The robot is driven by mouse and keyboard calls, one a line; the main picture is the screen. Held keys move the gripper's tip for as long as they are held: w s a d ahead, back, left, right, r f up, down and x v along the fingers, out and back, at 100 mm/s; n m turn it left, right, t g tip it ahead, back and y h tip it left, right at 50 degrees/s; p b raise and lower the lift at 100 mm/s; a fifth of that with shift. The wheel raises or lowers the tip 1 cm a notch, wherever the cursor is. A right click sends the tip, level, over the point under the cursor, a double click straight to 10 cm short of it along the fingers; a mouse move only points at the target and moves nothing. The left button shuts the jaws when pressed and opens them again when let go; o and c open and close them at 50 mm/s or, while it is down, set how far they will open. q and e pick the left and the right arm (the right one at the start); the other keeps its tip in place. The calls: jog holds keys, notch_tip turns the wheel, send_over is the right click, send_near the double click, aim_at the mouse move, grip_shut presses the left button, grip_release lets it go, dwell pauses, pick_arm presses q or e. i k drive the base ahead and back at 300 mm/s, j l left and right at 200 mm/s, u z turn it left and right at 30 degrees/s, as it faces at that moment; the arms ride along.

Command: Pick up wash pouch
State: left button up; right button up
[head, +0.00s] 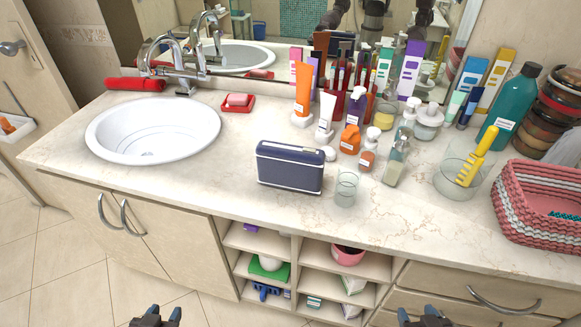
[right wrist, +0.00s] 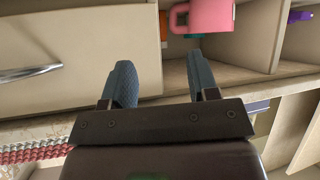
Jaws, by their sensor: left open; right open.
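The wash pouch (head: 290,167) is a dark blue, box-like case with a pale band near its top. It stands upright on the counter near the front edge, right of the sink. My left gripper (head: 156,312) is open and empty at the bottom of the head view, below and in front of the counter, apart from the pouch. My right gripper (head: 425,312) is open and empty at the bottom right, in front of the drawers. In the right wrist view its two blue fingers (right wrist: 162,85) are spread, with nothing between them.
A clear glass (head: 346,188) stands just right of the pouch. Several bottles and tubes crowd behind it. The sink (head: 153,130) is left, and a pink basket (head: 510,215) is right. Open shelves (head: 300,245) lie below. A pink mug (right wrist: 208,15) sits on a shelf.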

aim_at(295, 168)
jog(key=i+j+z, duration=0.15)
jog(key=j+z, duration=0.15)
jog(key=j, duration=1.7)
jog(key=j+z, duration=0.35)
jog(key=j, duration=1.6)
jog(key=l, duration=0.75)
